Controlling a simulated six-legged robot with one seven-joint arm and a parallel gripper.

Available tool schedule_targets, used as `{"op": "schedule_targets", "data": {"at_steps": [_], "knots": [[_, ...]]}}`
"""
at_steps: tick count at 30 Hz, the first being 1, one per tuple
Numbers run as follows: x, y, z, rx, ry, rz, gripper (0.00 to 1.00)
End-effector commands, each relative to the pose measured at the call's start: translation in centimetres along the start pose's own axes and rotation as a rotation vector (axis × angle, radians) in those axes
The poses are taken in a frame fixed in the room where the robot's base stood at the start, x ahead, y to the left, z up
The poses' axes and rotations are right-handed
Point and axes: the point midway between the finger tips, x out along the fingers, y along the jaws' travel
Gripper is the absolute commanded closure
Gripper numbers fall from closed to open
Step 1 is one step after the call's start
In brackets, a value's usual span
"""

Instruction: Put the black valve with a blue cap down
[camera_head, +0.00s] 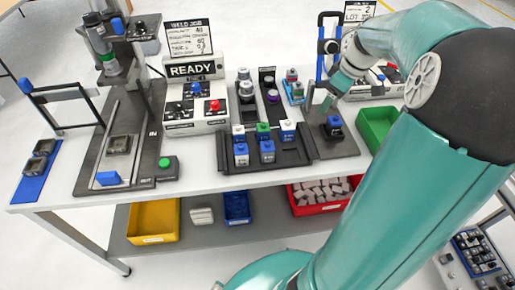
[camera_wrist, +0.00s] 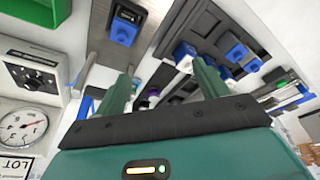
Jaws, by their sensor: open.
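The black valve with a blue cap (camera_head: 334,127) stands upright on a dark square plate (camera_head: 343,149) at the right of the table. A black body with blue on it, which looks like the same valve (camera_wrist: 125,26), shows at the upper left of the wrist view on a grey strip. My gripper (camera_head: 320,102) is just above and left of the valve in the head view, apart from it. In the wrist view its two green fingers (camera_wrist: 165,72) are spread with nothing held between them.
A black tray (camera_head: 265,162) with several blue, white and green-capped valves lies left of the plate. A green bin (camera_head: 378,128) stands to the right. The READY box (camera_head: 195,105) and a press station (camera_head: 128,165) are farther left. Red bin (camera_head: 318,195) sits below.

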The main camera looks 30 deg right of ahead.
Motion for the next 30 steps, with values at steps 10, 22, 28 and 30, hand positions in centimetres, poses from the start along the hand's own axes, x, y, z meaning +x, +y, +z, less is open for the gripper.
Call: {"op": "schedule_targets", "data": {"at_steps": [10,22,28,30], "knots": [[-1.4,-12.7,-5.7,0.099,-0.112,0.149,0.28],[-4.2,-25.4,-5.7,0.256,0.039,0.26,0.28],[-4.8,-30.4,-4.1,0.339,0.161,0.219,0.28],[-4.8,-31.5,-3.6,0.363,0.194,0.196,0.28]]}}
